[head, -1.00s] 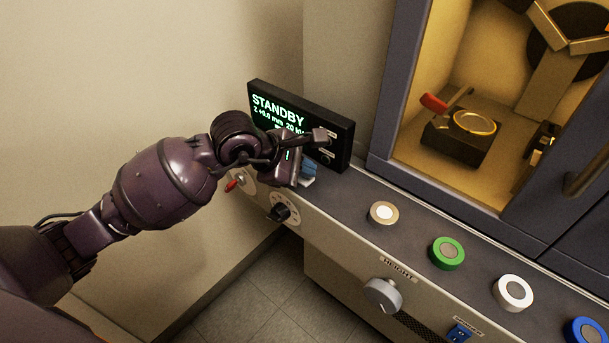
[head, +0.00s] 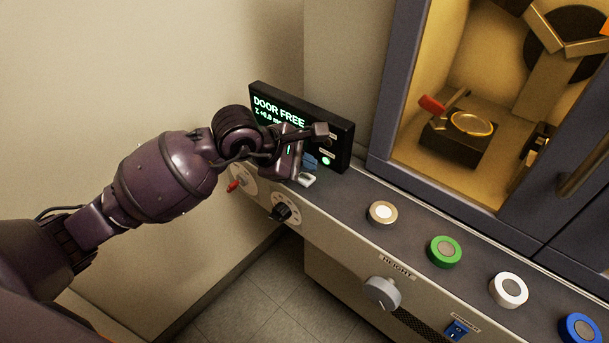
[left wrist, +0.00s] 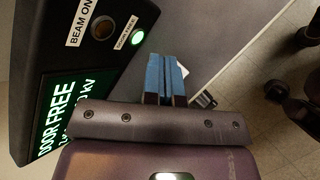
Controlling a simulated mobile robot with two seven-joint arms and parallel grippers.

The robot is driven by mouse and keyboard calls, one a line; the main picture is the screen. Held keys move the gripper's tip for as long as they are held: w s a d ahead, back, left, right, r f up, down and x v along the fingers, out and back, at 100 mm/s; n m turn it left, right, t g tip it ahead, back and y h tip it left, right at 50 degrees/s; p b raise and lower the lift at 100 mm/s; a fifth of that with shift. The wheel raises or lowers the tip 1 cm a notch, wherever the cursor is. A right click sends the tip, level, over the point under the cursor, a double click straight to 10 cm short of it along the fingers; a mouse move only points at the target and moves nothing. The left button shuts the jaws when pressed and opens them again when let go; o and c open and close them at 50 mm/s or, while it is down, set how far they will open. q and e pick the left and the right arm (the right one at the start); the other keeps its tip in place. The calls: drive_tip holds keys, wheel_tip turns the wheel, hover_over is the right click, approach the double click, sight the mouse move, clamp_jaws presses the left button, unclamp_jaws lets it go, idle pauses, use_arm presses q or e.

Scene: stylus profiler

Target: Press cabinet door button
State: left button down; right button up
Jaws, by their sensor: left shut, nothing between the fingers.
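The cabinet (head: 394,95) has a dark blue frame around a yellow-lit chamber. A pale, flat button-like piece (head: 306,180) sits on the console by the display, just below my left gripper (head: 311,164). It also shows partly in the left wrist view (left wrist: 184,69), behind the blue fingers, its face mostly hidden. My left gripper (left wrist: 166,75) is shut and empty, its fingertips close to this piece; I cannot tell whether they touch. The black display (head: 340,145) reads "DOOR FREE", and a green lamp (left wrist: 137,37) on it is lit. My right gripper is not in view.
Along the console stand a tan-rimmed button (head: 382,214), a green one (head: 445,251), a white one (head: 509,290) and a blue one (head: 581,328). A grey knob (head: 381,292), a black dial (head: 284,213) and a red-tipped switch (head: 234,186) are on the front panel.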

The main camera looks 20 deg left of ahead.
sight(305, 179)
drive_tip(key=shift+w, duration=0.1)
use_arm(q)
drive_tip(key=shift+r+p, duration=0.3)
drive_tip(key=shift+r, duration=0.3)
drive_tip(key=shift+r+p, duration=0.9)
drive_tip(key=shift+r, duration=1.05)
drive_tip(key=shift+f, duration=0.1)
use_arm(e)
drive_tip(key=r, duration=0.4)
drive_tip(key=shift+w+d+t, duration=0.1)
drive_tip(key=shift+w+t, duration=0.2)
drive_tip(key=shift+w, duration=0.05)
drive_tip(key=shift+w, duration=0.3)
